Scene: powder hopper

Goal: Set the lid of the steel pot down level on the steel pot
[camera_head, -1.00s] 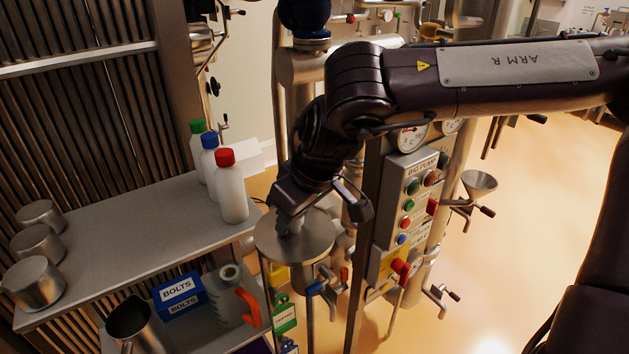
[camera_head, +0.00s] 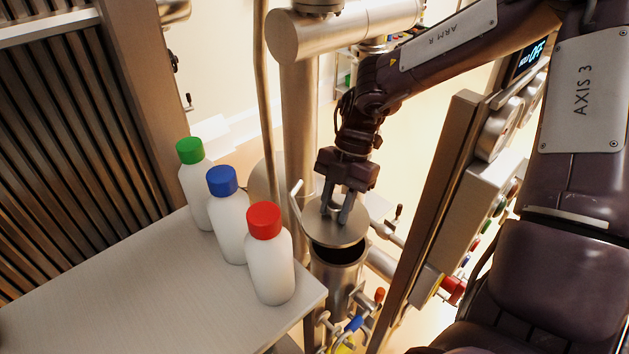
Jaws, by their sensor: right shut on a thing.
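My right gripper (camera_head: 335,213) points down and is shut on the handle at the top of the round steel lid (camera_head: 342,236). The steel pot (camera_head: 336,281) is an upright cylinder below it, beyond the shelf corner. The lid is over the back part of the pot's mouth. A dark crescent of the opening shows below the lid's near edge, so the mouth is not fully covered in this view. I cannot tell whether the lid touches the rim at the back. My left gripper is not in view.
Bottles with green, blue and red caps (camera_head: 270,268) stand at the right end of the grey shelf (camera_head: 130,290), left of the pot. A thick steel pipe (camera_head: 299,120) rises behind. A panel with buttons and gauges (camera_head: 470,190) stands to the right, close to my right arm.

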